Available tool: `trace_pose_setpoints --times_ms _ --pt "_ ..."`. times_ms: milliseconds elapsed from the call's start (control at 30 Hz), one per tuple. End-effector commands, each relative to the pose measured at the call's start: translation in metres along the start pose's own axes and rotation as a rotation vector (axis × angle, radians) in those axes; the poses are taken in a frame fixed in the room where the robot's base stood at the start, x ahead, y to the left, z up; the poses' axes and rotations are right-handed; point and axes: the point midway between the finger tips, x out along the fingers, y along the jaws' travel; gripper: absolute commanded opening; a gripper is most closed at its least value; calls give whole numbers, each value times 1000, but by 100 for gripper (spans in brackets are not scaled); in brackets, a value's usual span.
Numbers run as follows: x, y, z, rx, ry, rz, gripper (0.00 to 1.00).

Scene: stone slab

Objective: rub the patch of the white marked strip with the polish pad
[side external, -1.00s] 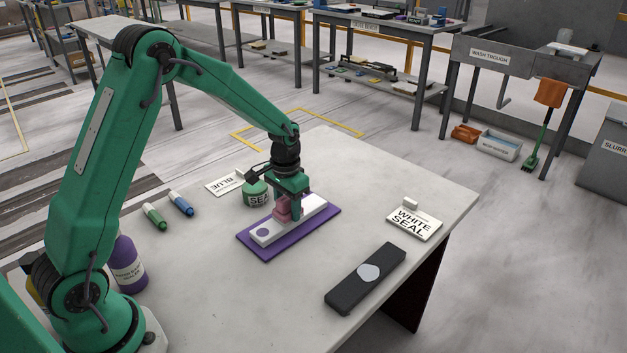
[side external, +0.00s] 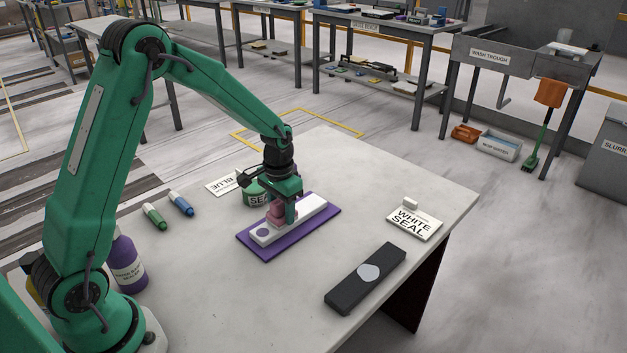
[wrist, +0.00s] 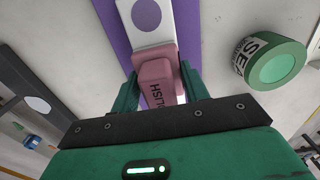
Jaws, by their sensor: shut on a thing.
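My gripper (side external: 281,213) is shut on the pink polish pad (wrist: 156,72), which has dark lettering on its side. In the side view the pad (side external: 275,216) is at the middle of a white strip (side external: 314,208). I cannot tell if it touches the strip. The strip lies on a purple mat (side external: 322,224) and has a round purple patch (side external: 263,232) near its left end. The patch also shows in the wrist view (wrist: 146,14), just beyond the pad. A black strip (side external: 345,297) with a round pale grey patch (side external: 369,272) lies apart, at the front right.
A green-lidded tin (side external: 254,190) stands close behind the gripper. A BLUE card (side external: 222,184), green marker (side external: 155,216), blue marker (side external: 181,203) and purple bottle (side external: 128,265) are to the left. A WHITE SEAL card (side external: 414,226) lies at right. The slab front is clear.

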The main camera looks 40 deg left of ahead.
Motion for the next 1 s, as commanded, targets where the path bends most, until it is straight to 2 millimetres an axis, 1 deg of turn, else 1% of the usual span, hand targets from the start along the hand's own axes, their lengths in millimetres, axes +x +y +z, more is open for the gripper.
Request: trace_pose_setpoints --times_ms 333,767,1000 --pt "2 0 -22 0 0 0 27" --pt "3 0 -29 0 -1 0 27" --pt "3 0 -42 0 0 0 27"
